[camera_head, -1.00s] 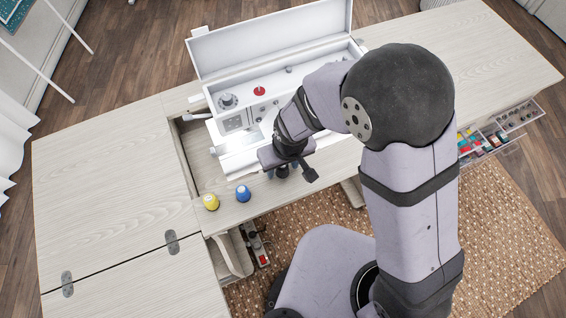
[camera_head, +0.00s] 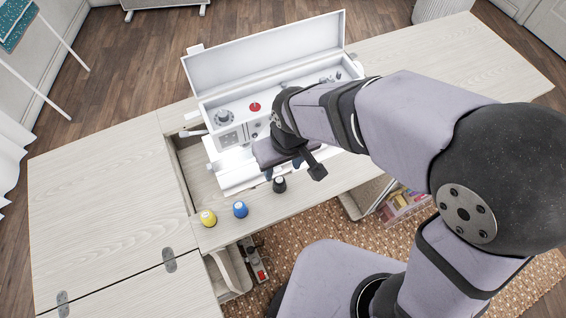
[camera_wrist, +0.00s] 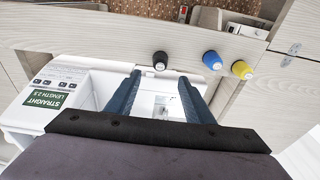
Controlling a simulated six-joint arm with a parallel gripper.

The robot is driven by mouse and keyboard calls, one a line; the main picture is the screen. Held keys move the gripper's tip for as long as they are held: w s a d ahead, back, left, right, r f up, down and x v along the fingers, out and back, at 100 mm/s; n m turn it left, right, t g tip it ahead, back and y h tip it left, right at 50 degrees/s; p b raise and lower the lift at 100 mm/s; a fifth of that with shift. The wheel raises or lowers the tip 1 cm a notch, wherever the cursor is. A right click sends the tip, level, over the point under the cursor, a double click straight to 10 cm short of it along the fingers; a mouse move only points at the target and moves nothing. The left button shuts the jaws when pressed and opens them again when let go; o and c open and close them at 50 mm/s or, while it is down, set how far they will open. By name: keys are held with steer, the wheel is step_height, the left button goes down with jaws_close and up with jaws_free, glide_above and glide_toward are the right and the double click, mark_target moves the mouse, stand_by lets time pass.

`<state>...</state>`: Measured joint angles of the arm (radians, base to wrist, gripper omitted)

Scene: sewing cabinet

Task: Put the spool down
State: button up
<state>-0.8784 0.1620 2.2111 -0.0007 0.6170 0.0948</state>
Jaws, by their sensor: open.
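A black spool (camera_head: 279,184) with a white top stands upright on the cabinet top (camera_head: 262,205), in front of the sewing machine (camera_head: 235,150). It also shows in the wrist view (camera_wrist: 160,62). A blue spool (camera_head: 240,209) and a yellow spool (camera_head: 208,217) stand to its left in a loose row. My gripper (camera_head: 283,170) is open and empty over the machine's bed, behind the black spool. In the wrist view its two blue fingers (camera_wrist: 162,80) are spread, with the black spool beyond their tips, apart from them.
The white machine has a raised lid (camera_head: 265,60) and a red spool (camera_head: 255,106) on top. An open recess (camera_head: 190,165) lies left of it. A bin with colourful items (camera_head: 405,203) shows below at right. The left tabletop (camera_head: 105,205) is clear.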

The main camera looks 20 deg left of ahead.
steer(key=shift+r, duration=0.45)
steer(key=d+f+m+g+h, duration=0.1)
steer(key=d+m, duration=0.8)
steer(key=d, duration=1.8)
steer(key=shift+s+d, duration=0.25)
steer(key=shift+s, duration=0.1)
steer(key=shift+f, duration=0.1)
step_height(320, 180, down, 16)
steer(key=b, duration=1.6)
